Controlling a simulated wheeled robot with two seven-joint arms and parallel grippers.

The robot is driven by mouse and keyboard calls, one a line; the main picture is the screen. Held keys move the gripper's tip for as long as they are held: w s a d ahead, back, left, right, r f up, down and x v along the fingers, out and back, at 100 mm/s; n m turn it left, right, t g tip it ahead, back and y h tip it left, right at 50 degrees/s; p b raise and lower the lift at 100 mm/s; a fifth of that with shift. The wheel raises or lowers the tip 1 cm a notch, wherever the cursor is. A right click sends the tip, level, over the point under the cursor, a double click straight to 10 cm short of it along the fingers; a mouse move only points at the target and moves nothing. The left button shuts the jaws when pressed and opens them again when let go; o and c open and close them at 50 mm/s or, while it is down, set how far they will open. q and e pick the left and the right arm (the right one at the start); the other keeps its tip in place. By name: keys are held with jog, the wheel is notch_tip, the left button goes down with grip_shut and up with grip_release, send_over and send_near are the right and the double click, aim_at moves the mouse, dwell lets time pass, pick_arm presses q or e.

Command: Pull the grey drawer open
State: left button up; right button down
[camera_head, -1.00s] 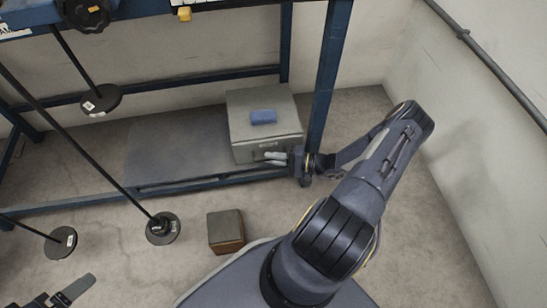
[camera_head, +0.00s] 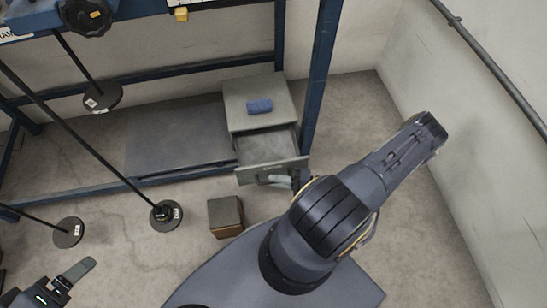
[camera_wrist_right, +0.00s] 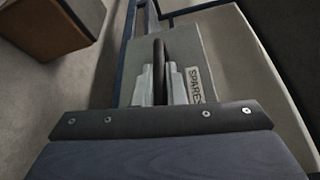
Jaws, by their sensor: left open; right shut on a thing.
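The grey drawer (camera_head: 273,170) is pulled out from its grey cabinet (camera_head: 256,97), and its empty-looking inside shows in the head view. My right gripper (camera_head: 280,181) is at the drawer's front, partly hidden by my own arm. In the right wrist view my right gripper (camera_wrist_right: 158,88) has its fingers on both sides of a dark handle (camera_wrist_right: 160,60) and is shut on it. A label reading SPARES (camera_wrist_right: 194,86) is on the drawer front beside the handle. My left gripper (camera_head: 66,283) is open and empty at the lower left, away from the drawer.
A brown box (camera_head: 226,215) sits on the floor left of the drawer front. A blue post (camera_head: 320,80) stands right of the cabinet. Floor between box and rods is clear.

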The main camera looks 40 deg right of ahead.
jog(key=s+a, duration=0.3)
jog(key=s, duration=0.2)
jog(key=shift+s+p, duration=0.2)
jog(key=shift+p, duration=0.2)
jog(key=shift+d, duration=0.1)
jog(key=c, duration=1.5)
grip_release()
jog(key=p+v, duration=0.1)
jog(key=v, duration=0.6)
jog(key=shift+s+d, duration=0.25)
jog(key=shift+s, duration=0.05)
